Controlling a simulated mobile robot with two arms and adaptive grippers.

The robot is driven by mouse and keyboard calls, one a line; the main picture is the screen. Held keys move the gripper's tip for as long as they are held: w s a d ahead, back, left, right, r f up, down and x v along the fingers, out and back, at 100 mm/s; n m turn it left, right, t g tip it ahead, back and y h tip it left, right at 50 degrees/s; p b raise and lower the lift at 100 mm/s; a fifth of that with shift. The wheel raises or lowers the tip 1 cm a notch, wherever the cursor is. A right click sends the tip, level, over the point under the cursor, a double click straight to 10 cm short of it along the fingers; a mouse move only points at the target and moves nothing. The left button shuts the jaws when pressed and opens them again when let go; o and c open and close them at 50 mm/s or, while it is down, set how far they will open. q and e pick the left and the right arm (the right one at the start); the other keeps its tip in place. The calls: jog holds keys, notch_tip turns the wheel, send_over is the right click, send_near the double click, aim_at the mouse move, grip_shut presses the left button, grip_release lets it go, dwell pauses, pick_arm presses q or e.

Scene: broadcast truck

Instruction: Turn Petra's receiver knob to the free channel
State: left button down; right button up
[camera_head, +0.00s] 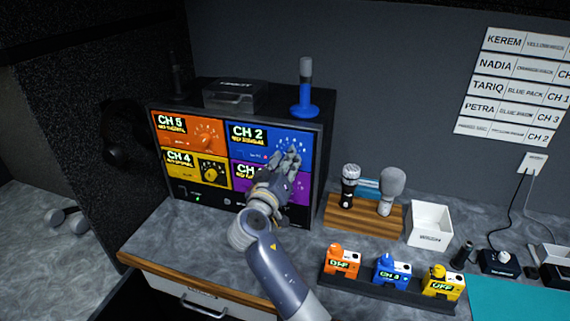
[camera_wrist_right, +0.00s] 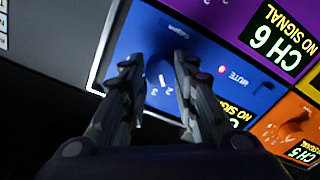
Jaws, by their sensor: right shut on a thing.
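The blue receiver panel (camera_head: 245,135) is at the upper right of the rack and its display reads CH 2 NO SIGNAL. Its knob (camera_wrist_right: 159,72) shows dimly between the fingers in the wrist view, with the dial numbers around it. My right gripper (camera_head: 290,155) reaches up to this panel and is shut on the knob; the wrist view shows its fingers (camera_wrist_right: 157,65) on either side of it. In the head view the gripper hides the knob. The name strips (camera_head: 515,85) on the wall include PETRA with a blue pack and CH 3. My left gripper is not in view.
Orange CH 5 (camera_head: 180,122), yellow CH 4 (camera_head: 180,157) and purple CH 6 (camera_wrist_right: 277,35) panels adjoin the blue one. A blue-based antenna (camera_head: 306,108) stands on top. Several packs sit in a black tray (camera_head: 375,292). Microphones stand on a wooden block (camera_head: 365,222).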

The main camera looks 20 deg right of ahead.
jog(key=n+p, duration=0.1)
jog(key=n, duration=0.5)
jog(key=shift+d+r, duration=0.1)
jog(key=shift+n, duration=0.3)
dwell(0.3)
jog(key=o, duration=1.1)
jog(key=shift+w+d, duration=0.1)
jog(key=shift+w, duration=0.05)
